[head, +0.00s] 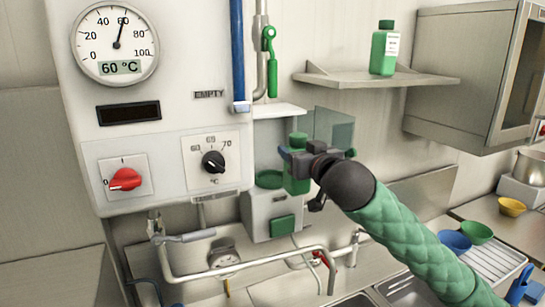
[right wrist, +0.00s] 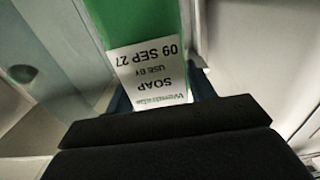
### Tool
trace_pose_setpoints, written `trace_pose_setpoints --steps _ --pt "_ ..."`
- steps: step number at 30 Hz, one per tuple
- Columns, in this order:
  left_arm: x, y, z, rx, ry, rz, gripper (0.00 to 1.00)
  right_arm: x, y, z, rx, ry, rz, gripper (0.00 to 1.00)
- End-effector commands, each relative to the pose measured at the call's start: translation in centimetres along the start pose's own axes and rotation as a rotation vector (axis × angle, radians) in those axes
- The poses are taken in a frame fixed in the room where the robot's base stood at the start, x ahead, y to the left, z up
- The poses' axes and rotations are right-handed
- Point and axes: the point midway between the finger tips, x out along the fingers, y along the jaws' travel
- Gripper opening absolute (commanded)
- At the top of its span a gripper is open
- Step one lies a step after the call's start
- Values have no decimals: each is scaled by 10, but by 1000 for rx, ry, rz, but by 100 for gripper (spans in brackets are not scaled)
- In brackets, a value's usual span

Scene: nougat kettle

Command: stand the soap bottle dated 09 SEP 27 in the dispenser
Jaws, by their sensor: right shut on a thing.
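My right gripper (head: 300,156) is shut on a green soap bottle (head: 297,183) with a green cap. In the right wrist view the bottle (right wrist: 140,20) has a white label that reads SOAP, USE BY 09 SEP 27, upside down in the picture. The bottle looks upright at the grey dispenser (head: 257,222), which has a green front button and a clear panel (head: 336,130) standing open at its right. My gripper hides part of the bottle, and I cannot tell whether its base rests in the dispenser. My left gripper is not in view.
Another green bottle (head: 384,52) stands on the wall shelf (head: 370,79). A control box (head: 150,165) with a gauge and knobs is left of the dispenser. Pipes (head: 245,277) run below. Bowls (head: 476,232) and a drying rack are at the right.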

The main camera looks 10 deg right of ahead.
Motion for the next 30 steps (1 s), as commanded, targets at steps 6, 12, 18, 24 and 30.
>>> trace_pose_setpoints --steps 6,12,18,24,30 --pt "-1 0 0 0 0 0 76 47 0 -2 1 1 1 11" --pt "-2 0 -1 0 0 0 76 89 0 -2 1 1 0 11" --pt "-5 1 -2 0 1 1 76 129 0 -3 0 1 1 11" --pt "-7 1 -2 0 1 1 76 154 0 -2 0 2 -1 11" --pt "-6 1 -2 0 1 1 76 158 0 5 -1 1 -1 11"
